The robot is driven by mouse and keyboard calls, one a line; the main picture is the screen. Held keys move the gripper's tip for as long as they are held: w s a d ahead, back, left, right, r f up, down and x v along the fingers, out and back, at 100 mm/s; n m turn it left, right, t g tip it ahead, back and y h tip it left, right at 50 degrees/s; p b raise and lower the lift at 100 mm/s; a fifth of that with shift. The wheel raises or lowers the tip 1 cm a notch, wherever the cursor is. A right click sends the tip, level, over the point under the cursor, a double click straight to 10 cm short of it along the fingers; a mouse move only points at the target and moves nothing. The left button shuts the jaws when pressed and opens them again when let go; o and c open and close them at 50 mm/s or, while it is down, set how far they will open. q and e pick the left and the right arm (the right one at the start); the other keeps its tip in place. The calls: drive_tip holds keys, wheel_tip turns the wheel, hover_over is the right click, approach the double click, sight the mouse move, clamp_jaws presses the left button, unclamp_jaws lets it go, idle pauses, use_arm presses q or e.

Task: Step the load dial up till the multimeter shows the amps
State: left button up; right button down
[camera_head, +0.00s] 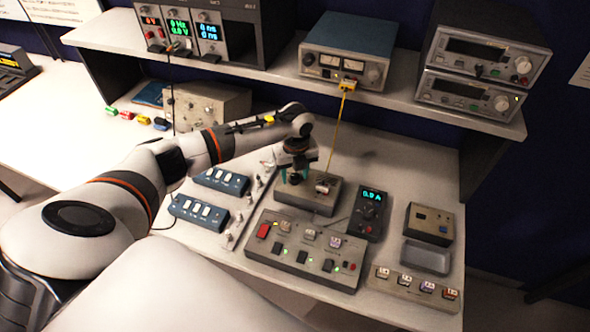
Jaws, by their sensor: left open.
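The multimeter (370,213) is a dark handheld unit lying on the bench with a lit cyan display. The display reads about 0.0 A, though the digits are small and I am not certain of them. Left of it is a grey-brown box (322,204) with a dark knob on top, which looks like the load dial. My left gripper (295,176) points down over the left part of this box. Its teal fingertips are apart, one on each side of the knob. I cannot tell whether they touch it. My right gripper is out of view.
A switch panel (268,259) with lit green lamps stands in front of the box. Blue modules (198,214) lie to the left. A grey tray (428,257) and labelled blocks (404,283) are at right. A yellow cable (335,130) hangs from the shelf instrument (348,52) behind.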

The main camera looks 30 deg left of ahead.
use_arm(q)
drive_tip(key=shift+f, duration=0.1)
drive_tip(key=c, duration=1)
drive_tip(key=shift+w+f+m+b, duration=0.1)
drive_tip(key=shift+f+m+b, duration=0.05)
drive_tip(key=shift+m+b, duration=1.7)
drive_tip(key=m+b, duration=0.2)
drive_tip(key=m, duration=0.1)
drive_tip(key=shift+r+m+b, duration=0.2)
drive_tip(key=shift+m+b, duration=0.7)
drive_tip(key=shift+m, duration=0.15)
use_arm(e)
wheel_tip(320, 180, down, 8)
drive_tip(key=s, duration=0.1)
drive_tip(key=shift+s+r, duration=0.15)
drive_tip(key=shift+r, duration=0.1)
use_arm(q)
drive_tip(key=o, duration=1)
